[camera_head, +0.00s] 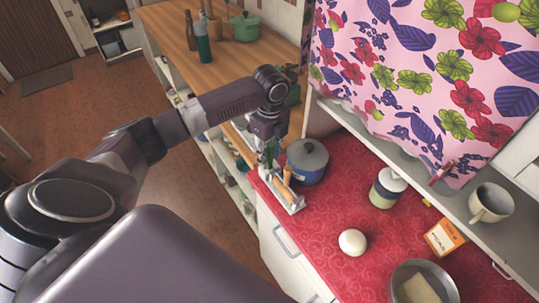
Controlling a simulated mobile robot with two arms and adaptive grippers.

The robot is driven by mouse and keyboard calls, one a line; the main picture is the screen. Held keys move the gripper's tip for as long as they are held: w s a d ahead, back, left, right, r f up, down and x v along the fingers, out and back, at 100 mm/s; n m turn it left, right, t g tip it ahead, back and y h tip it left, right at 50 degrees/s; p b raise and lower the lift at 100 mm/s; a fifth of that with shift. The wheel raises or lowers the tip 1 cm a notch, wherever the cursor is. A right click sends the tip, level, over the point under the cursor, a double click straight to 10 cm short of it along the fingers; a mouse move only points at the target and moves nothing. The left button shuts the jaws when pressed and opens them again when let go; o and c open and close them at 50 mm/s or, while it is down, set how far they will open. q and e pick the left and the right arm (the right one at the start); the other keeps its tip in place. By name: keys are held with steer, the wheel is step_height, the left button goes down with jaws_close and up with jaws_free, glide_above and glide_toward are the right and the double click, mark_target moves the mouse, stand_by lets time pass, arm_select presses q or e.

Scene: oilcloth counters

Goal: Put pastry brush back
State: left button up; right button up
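My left gripper (268,148) reaches in from the left and points down at the near left corner of the red counter (335,225). Its fingers are small and partly hidden, so whether they hold something is unclear. A small green piece shows just below them. I cannot tell for certain which item is the pastry brush. My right gripper is out of view.
A blue-grey lidded pot (307,161) stands close to the right of the holder. A jar (387,188), a white egg-like object (353,242), an orange box (444,238) and a metal pan (424,283) are further right. A shelf holding a mug (491,203) overhangs the counter.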

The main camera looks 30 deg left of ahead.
arm_select(q)
steer(key=shift+r, duration=0.3)
step_height(320, 180, up, 11)
steer(key=b, duration=0.3)
steer(key=shift+b, duration=0.35)
steer(key=shift+r, duration=0.75)
